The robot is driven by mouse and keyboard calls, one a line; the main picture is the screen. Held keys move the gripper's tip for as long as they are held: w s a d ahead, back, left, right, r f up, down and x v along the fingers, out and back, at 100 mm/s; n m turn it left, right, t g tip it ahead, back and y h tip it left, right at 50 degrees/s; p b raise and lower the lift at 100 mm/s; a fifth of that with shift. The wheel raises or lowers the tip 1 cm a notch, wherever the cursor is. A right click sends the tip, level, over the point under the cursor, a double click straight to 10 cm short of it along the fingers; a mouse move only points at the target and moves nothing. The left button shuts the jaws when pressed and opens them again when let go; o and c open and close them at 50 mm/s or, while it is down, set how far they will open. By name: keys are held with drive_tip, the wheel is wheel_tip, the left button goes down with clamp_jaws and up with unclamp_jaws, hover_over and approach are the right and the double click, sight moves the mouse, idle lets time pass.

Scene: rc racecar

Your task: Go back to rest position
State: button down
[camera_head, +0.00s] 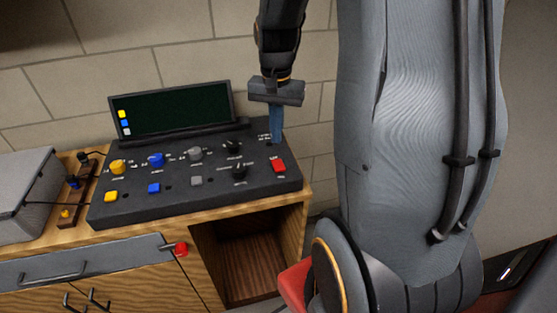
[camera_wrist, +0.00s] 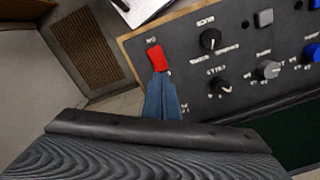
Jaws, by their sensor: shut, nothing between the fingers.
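My gripper (camera_head: 276,138) points down over the back right part of a black control panel (camera_head: 130,208). Its blue fingers are shut together with nothing between them. In the wrist view the shut fingers (camera_wrist: 161,82) show just beside a red button (camera_wrist: 157,57). In the head view the red button (camera_head: 278,165) lies a little in front of the fingertips. I cannot tell whether the fingertips touch the panel.
The panel has yellow, blue and grey knobs and buttons, two black knobs, and a dark screen (camera_head: 170,110) behind. It stands on a wooden cabinet (camera_head: 308,208) against a block wall (camera_head: 185,72). A grey box (camera_head: 20,190) stands at left.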

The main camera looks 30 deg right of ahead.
idle(0.4)
drive_tip(key=s+a+f+n+b, duration=0.1)
drive_tip(key=a, duration=0.1)
drive_tip(key=s+a+f+n+b, duration=0.1)
drive_tip(key=a+n, duration=0.1)
drive_tip(key=a, duration=0.1)
drive_tip(key=s+a+f+n+b, duration=0.1)
drive_tip(key=a+n, duration=0.1)
drive_tip(key=a, duration=0.1)
drive_tip(key=shift+s+a+f+t+b, duration=0.2)
drive_tip(key=shift+s+t+b, duration=0.1)
drive_tip(key=shift+t, duration=0.1)
drive_tip(key=s+a+f+n+b, duration=0.1)
drive_tip(key=s+a+f+n, duration=0.1)
drive_tip(key=s+a+n, duration=0.2)
drive_tip(key=shift+a+t+b, duration=0.25)
drive_tip(key=shift+t+b, duration=0.05)
drive_tip(key=shift+b, duration=0.05)
drive_tip(key=shift+f, duration=0.1)
